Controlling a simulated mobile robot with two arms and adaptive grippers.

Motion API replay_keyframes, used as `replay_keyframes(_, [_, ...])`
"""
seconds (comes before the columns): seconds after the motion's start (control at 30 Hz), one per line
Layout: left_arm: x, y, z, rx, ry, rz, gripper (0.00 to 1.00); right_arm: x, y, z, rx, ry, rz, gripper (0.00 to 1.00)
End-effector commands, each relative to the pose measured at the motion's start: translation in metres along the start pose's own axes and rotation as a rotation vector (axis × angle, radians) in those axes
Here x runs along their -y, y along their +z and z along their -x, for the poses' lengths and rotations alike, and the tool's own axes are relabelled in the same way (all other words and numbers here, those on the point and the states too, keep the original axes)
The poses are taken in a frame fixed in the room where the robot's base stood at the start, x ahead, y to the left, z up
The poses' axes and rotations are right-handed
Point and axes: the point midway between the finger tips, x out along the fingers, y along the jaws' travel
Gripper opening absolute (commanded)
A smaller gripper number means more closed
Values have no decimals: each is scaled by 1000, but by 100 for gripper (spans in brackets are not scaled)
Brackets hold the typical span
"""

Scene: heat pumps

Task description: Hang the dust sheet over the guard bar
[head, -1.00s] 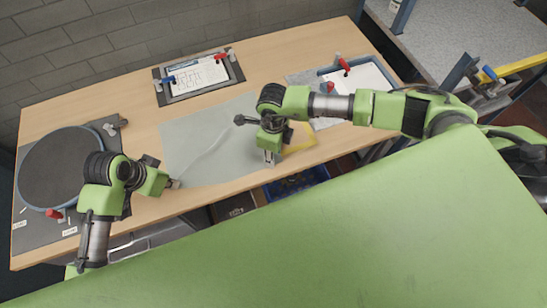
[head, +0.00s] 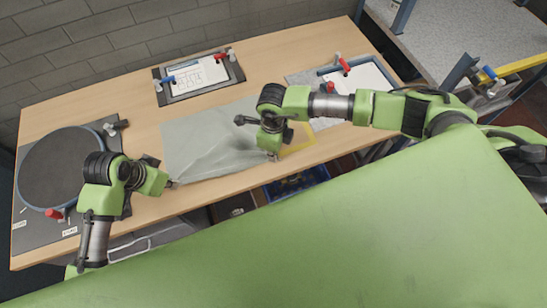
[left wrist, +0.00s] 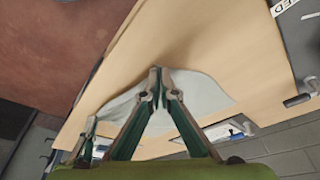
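The dust sheet (head: 205,140) is a pale grey-green cloth on the wooden bench, with folds running to its front edge. My left gripper (head: 174,184) is at its front left corner. In the left wrist view, the left fingertips (left wrist: 158,76) are closed together on the edge of the sheet (left wrist: 205,93). My right gripper (head: 272,157) is at the front right corner, where the cloth is drawn up to its fingertips; it seems pinched there, though the wrist partly hides it. A yellow bar (head: 525,64) on blue-grey supports, likely the guard bar, is at the far right, apart from the sheet.
A round dark disc (head: 62,167) lies on a grey mat at the bench's left. A clipboard with paper (head: 200,75) is at the back. Another framed paper (head: 362,78) with red-handled clamps is at the right. A yellow outline (head: 300,140) marks the bench near my right gripper.

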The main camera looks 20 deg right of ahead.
Motion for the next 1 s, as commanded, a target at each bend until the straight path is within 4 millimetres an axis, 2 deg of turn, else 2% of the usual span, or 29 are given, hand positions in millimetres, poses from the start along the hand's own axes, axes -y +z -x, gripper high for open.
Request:
replay_keyframes(0.6, [0,0,0,1,-1,0,0,0,-1,1,-1,0,0,0])
replay_keyframes(1.0, [0,0,0,1,-1,0,0,0,0,47,0,0,0,0])
